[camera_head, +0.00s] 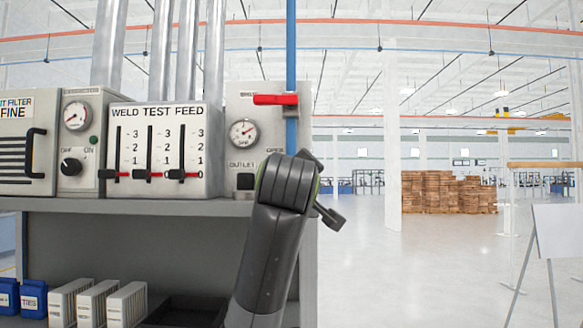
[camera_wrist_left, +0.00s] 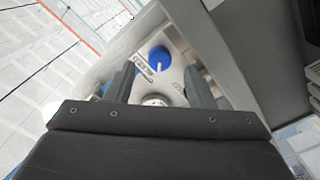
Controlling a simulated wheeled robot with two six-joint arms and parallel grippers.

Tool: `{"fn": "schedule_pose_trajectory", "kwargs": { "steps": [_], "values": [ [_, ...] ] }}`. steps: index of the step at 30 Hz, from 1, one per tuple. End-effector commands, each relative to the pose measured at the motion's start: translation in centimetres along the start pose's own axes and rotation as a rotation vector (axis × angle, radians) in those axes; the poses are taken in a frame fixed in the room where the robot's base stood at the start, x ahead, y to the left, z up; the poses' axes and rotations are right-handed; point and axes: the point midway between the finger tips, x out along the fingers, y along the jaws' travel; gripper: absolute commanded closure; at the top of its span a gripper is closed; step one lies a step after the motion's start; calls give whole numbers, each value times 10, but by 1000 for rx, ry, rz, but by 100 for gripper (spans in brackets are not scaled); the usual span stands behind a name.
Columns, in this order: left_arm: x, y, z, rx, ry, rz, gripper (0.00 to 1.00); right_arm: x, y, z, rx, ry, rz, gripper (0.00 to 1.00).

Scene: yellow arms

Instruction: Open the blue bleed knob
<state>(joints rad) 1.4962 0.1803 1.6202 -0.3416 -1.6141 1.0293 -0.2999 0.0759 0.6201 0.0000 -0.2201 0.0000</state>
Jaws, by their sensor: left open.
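The blue bleed knob (camera_wrist_left: 159,58) shows in the left wrist view as a round blue face with a white pointer line, set on a light grey panel. My left gripper (camera_wrist_left: 159,69) is open, with one dark finger on each side of the knob in that view. Nothing shows between the fingers except the panel and knob behind; I cannot tell the remaining distance. In the head view my dark grey arm and gripper (camera_head: 328,214) stand in front of the right end of the panel, and the knob is hidden there. My right gripper is not in view.
The outlet panel has a gauge (camera_head: 243,133) and a red lever (camera_head: 276,99) on a blue pipe. Left of it stands the weld test feed box (camera_head: 206,150) with three red-handled sliders. A shelf below holds small boxes (camera_head: 94,305).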

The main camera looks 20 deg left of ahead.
Motion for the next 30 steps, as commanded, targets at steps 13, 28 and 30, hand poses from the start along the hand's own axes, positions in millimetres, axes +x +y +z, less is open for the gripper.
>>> {"fn": "schedule_pose_trajectory", "kwargs": {
  "steps": [13,28,30],
  "values": [
    [45,0,0,-1,-1,0,51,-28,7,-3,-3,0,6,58],
    [46,0,0,0,0,1,80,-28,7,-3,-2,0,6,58],
    [46,0,0,0,0,0,89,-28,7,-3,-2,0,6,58]
  ]
}}
